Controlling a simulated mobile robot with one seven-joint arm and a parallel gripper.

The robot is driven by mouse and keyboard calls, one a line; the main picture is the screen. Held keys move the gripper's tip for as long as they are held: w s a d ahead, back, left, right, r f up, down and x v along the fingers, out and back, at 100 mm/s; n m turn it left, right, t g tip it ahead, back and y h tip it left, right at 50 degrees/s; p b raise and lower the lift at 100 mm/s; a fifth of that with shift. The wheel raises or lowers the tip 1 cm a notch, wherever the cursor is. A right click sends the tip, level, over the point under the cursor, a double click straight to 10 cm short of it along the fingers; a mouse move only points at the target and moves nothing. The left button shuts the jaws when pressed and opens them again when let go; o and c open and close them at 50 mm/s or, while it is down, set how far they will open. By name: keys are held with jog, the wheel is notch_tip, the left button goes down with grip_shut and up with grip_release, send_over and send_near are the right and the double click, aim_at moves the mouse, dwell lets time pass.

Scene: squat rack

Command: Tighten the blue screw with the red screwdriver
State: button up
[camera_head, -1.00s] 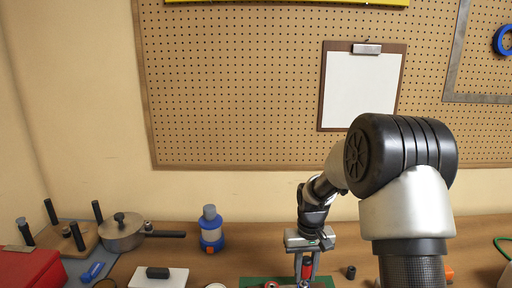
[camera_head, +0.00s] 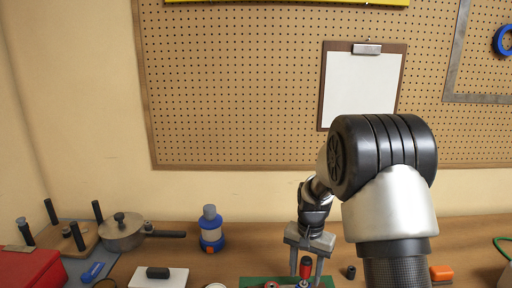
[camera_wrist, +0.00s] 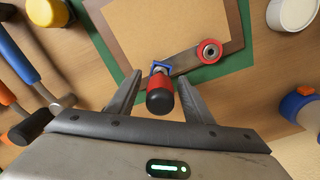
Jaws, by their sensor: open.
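The red screwdriver (camera_head: 305,268) stands roughly upright over the board in the head view. In the wrist view its red handle with a black end (camera_wrist: 160,98) points toward the camera. My gripper (camera_wrist: 159,76) is open, with one finger on each side of the handle and a gap on both sides. Blue parts (camera_wrist: 160,67) show just past the handle; I cannot tell whether they are the blue screw, and the screwdriver's tip is hidden. A flat dark bar runs from there to a red ring-shaped part (camera_wrist: 209,52) on the green-edged board (camera_wrist: 236,62).
A blue and grey bottle (camera_head: 211,230), a pot (camera_head: 124,232) and a white block (camera_head: 160,278) stand to the left. A small black cylinder (camera_head: 351,272) and an orange block (camera_head: 441,273) lie to the right. Several handled tools (camera_wrist: 20,65) lie at the wrist view's left.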

aim_at(307, 259)
jog(key=shift+r+p, duration=2.15)
jog(key=shift+r, duration=1.3)
jog(key=shift+r, duration=0.25)
jog(key=s+r+n+t, duration=0.4)
jog(key=s+r, duration=1.2)
jog(key=r, duration=0.3)
jog(key=s+r+n+t, duration=0.1)
jog(key=s+n, duration=0.1)
jog(key=s, duration=0.8)
jog(key=shift+r+t, duration=0.3)
